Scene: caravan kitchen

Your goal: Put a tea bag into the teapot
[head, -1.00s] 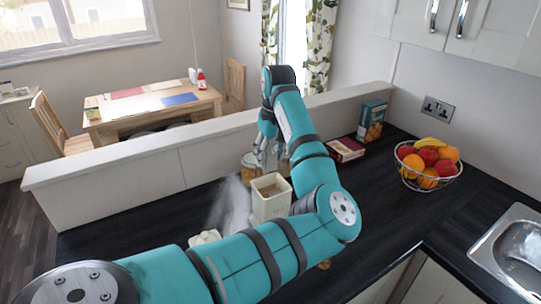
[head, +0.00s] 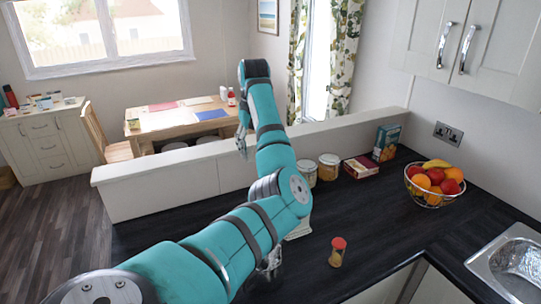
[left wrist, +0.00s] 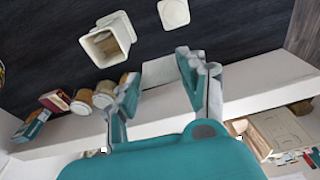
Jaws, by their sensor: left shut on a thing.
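My left gripper (head: 243,140) is raised over the low partition wall in the head view. In the left wrist view its fingers (left wrist: 157,83) are on either side of a pale, flat rectangle, which looks like a tea bag (left wrist: 160,70). It stands out against the dark counter. An open cream square canister (left wrist: 104,42) is on the counter, with a cream lid (left wrist: 174,12) apart from it. In the head view the canister (head: 300,231) is mostly behind my arm. I cannot make out a teapot; a greyish, glassy shape beneath my arm is unclear. My right gripper is not in view.
Two jars (head: 328,166), a red box (head: 360,167) and an upright box (head: 386,142) stand along the partition wall (head: 160,186). A red-lidded jar (head: 338,252) is near the front edge. A fruit bowl (head: 434,186) and sink (head: 515,262) are right. Mid-right counter is clear.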

